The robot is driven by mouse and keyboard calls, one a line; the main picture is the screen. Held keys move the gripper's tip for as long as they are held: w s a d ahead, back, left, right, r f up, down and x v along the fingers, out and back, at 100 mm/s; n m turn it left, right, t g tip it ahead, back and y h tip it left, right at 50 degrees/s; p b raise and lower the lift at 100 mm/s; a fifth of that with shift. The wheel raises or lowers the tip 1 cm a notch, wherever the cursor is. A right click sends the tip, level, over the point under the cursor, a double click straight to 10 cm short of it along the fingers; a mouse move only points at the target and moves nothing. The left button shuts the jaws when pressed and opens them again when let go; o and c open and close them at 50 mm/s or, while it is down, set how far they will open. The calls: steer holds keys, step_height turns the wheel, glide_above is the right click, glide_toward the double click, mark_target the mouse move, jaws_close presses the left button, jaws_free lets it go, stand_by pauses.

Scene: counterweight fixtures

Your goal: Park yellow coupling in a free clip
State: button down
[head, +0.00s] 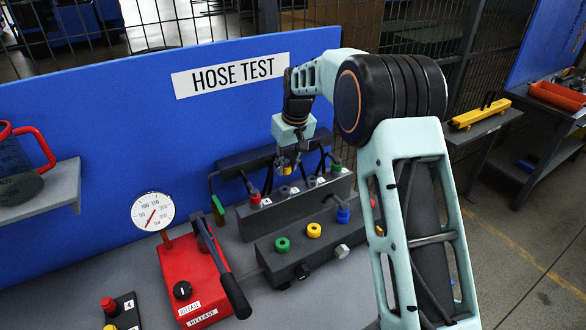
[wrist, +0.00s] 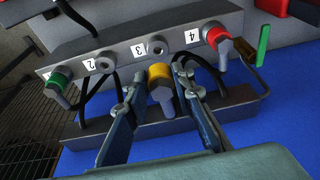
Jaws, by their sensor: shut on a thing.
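My gripper (head: 286,160) is shut on the yellow coupling (head: 284,170), near the grey numbered rail (head: 290,209) in the head view. In the wrist view my gripper (wrist: 158,82) has one finger on each side of the yellow coupling (wrist: 159,72), whose grey stem points toward the camera. The rail's two middle clips (wrist: 105,61) and (wrist: 156,46) look empty. A red coupling (wrist: 215,33) sits at the right end and a green one (wrist: 60,80) at the left end. The yellow coupling is close to the middle clips; I cannot tell whether it touches one.
A front block (head: 296,262) carries green, yellow and blue fittings. A red release box (head: 186,275) with a black lever and a gauge (head: 153,211) stands left. Dark hoses loop behind the rail. The blue panel (head: 110,130) stands behind; a jug (head: 20,160) is on a shelf.

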mark_target(286, 174)
steer(key=shift+w+a, duration=0.25)
steer(key=shift+w, duration=0.1)
steer(key=shift+f, duration=0.15)
steer(key=shift+f+b, duration=0.5)
steer(key=shift+f, duration=0.1)
steer(key=shift+f, duration=0.2)
steer(key=shift+f+b, duration=0.95)
steer(key=shift+f, duration=0.35)
steer(key=shift+f, duration=0.15)
steer(key=shift+f+b, duration=0.55)
steer(key=shift+f, duration=0.1)
steer(key=shift+f, duration=0.15)
